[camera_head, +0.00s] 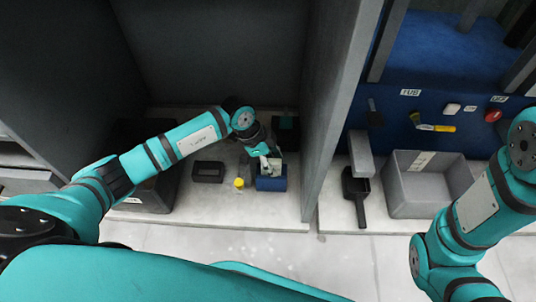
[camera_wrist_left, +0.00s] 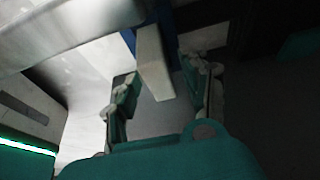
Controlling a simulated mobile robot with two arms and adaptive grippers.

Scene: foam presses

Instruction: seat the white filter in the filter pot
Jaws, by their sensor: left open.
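A blue box-like holder (camera_head: 271,184) stands on the pale bench in the left bay in the head view. A pale, off-white block (camera_wrist_left: 154,62) shows in the left wrist view beside something blue (camera_wrist_left: 128,38); it may be the white filter, but I cannot tell for sure. My left gripper (camera_head: 266,156) is just above the blue holder, reaching down. In the wrist view its open fingers (camera_wrist_left: 162,70) are on either side of the pale block, with a visible gap. I cannot clearly pick out the filter pot. My right gripper is outside the views.
A small black open tray (camera_head: 208,172) and a yellow-topped item (camera_head: 239,183) stand left of the blue holder. A dark box (camera_head: 148,190) is farther left. A grey partition (camera_head: 338,90) closes the bay's right side. Beyond it are a black scoop (camera_head: 356,188) and a grey bin (camera_head: 397,201).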

